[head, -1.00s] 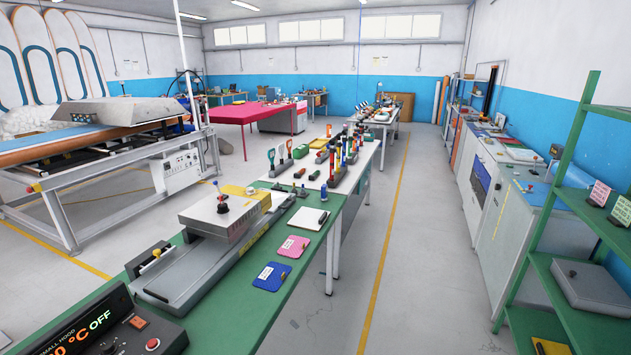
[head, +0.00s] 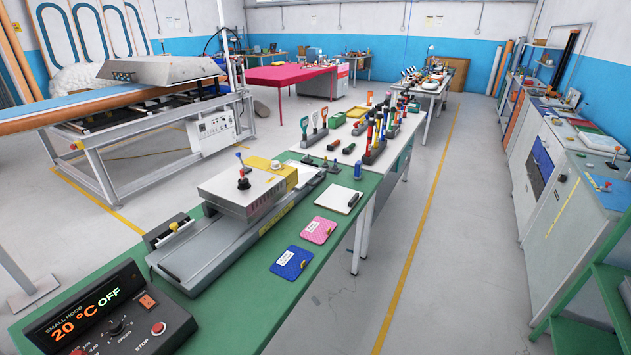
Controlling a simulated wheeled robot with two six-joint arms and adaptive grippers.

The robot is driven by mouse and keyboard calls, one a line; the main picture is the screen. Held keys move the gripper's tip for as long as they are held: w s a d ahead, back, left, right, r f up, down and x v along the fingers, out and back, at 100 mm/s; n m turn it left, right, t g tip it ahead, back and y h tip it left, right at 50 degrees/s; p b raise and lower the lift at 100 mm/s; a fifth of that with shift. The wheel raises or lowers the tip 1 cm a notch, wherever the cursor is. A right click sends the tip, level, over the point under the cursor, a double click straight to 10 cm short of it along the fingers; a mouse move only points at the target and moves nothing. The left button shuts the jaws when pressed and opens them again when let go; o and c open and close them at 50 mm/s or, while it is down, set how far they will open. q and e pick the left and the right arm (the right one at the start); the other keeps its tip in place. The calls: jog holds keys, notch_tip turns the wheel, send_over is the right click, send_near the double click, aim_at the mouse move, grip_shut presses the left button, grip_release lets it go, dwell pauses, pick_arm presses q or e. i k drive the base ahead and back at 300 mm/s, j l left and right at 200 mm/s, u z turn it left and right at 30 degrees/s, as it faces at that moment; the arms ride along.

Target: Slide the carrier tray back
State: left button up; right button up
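The grey machine with a long rail bed stands on the green bench (head: 222,318). A pale box-like unit (head: 240,190) with a dark-based knob on top sits towards the far end of the bed. The near part of the bed (head: 190,258), perhaps the carrier tray, lies bare and flat. A small black block with a yellow knob (head: 173,227) is at its left side. I cannot tell for sure which part is the carrier tray. Neither of my grippers shows in the head view.
A small hood control box (head: 110,315) reading 20 °C OFF stands at the near left. Blue (head: 292,262) and pink (head: 318,230) tagged pads and a clipboard (head: 338,198) lie right of the machine.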

aim_at(306, 172)
jog(key=i+l+u, duration=0.25)
jog(key=u, duration=0.15)
jog(key=i+l+u, duration=0.15)
jog(key=l+u, duration=0.25)
jog(key=i+l+u, duration=0.15)
jog(key=l+u, duration=0.25)
jog(key=i+l, duration=0.1)
jog(key=l, duration=0.4)
jog(key=i+l+u, duration=0.1)
jog(key=l, duration=0.45)
jog(key=i+l, duration=0.1)
jog(key=l, duration=0.4)
